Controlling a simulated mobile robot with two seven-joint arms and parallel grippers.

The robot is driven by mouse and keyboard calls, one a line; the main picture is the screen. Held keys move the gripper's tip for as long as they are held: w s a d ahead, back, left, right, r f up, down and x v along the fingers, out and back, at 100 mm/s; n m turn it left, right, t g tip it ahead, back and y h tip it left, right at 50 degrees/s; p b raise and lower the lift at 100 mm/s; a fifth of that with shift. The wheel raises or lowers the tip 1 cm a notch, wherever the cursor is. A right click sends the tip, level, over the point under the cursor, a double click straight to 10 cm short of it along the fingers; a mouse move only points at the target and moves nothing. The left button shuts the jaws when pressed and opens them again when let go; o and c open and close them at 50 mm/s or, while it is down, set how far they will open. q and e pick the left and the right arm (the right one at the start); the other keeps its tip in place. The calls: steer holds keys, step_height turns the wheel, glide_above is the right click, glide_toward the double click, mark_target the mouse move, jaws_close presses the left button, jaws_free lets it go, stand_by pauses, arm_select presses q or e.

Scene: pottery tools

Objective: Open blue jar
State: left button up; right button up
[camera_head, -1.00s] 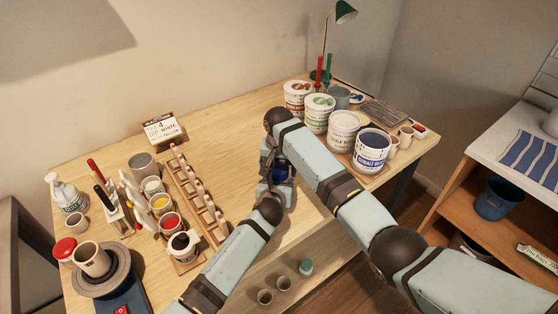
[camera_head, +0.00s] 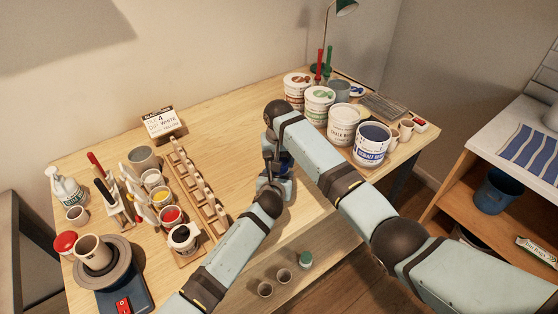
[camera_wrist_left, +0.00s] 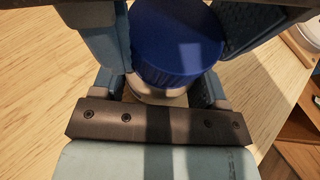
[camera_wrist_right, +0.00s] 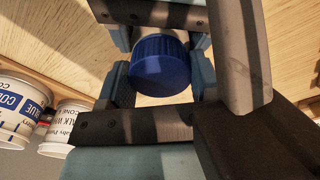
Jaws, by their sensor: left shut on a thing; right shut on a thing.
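The blue jar has a ribbed dark-blue lid and a pale body. In the head view it is mostly hidden by my arms, near the table's front edge. In the left wrist view the blue lid (camera_wrist_left: 178,45) is large, with a strip of the pale body (camera_wrist_left: 158,97) below it. My left gripper (camera_head: 272,172) is shut on the body. My right gripper (camera_wrist_right: 163,70) is shut on the lid, which also shows in the right wrist view (camera_wrist_right: 160,68). I cannot tell whether the lid is loose.
Large tubs, including a cobalt-blue one (camera_head: 372,144), stand at the right. Paint cups, a wooden rack (camera_head: 197,188) and a wheel with a cup (camera_head: 95,255) fill the left. The table middle (camera_head: 222,130) is clear. Small cups sit on a lower shelf (camera_head: 325,240).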

steer(key=o, duration=1)
steer(key=shift+r, duration=0.1)
step_height(320, 180, up, 4)
steer(key=shift+f, duration=0.1)
steer(key=shift+r, duration=0.3)
steer(key=shift+c, duration=0.4)
step_height(320, 180, up, 3)
steer(key=m, duration=0.3)
steer(key=shift+r, duration=0.1)
steer(key=shift+f, duration=3.9)
